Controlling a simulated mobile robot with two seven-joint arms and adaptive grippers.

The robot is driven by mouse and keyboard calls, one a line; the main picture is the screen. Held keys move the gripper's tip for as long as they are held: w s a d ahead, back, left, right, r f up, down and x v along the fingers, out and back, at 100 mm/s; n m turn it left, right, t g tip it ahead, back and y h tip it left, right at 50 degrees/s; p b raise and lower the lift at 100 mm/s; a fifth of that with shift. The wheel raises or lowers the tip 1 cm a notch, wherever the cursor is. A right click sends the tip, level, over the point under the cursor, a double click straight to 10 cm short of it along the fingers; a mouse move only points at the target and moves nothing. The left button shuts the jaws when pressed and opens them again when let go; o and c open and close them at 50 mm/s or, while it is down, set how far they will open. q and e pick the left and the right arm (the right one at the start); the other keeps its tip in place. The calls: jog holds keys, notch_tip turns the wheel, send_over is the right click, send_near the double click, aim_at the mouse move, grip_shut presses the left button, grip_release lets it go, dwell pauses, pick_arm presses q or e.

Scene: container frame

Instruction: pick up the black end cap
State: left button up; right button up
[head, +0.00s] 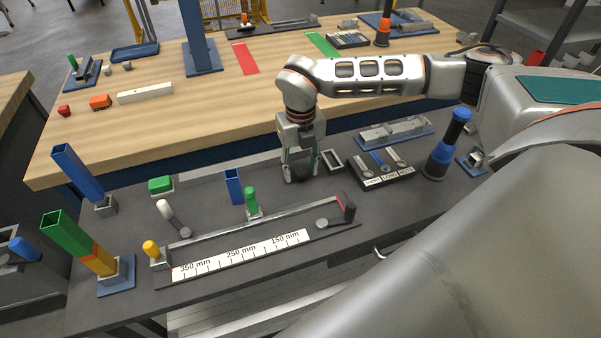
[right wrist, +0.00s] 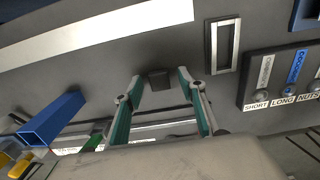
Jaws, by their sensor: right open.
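The black end cap (right wrist: 159,78) is a small dark block on the dark bench top. In the right wrist view it shows just beyond and between the fingertips. My right gripper (right wrist: 158,86) is open, with its teal-padded fingers apart on either side of the cap's line. I cannot tell how high the tips are above the bench. In the head view the right gripper (head: 300,174) points down at the bench, and I cannot make out the cap there. My left gripper is not in view.
An empty grey rectangular frame (head: 332,161) and a black tray labelled SHORT, LONG, NUTS (head: 383,180) stand right of the gripper. A blue square tube (head: 233,187), a green peg (head: 251,200) and a measuring fixture (head: 240,252) are to the left and front. A wooden table (head: 150,120) lies behind.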

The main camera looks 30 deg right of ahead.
jog(key=shift+f, duration=0.1)
jog(key=c, duration=0.9)
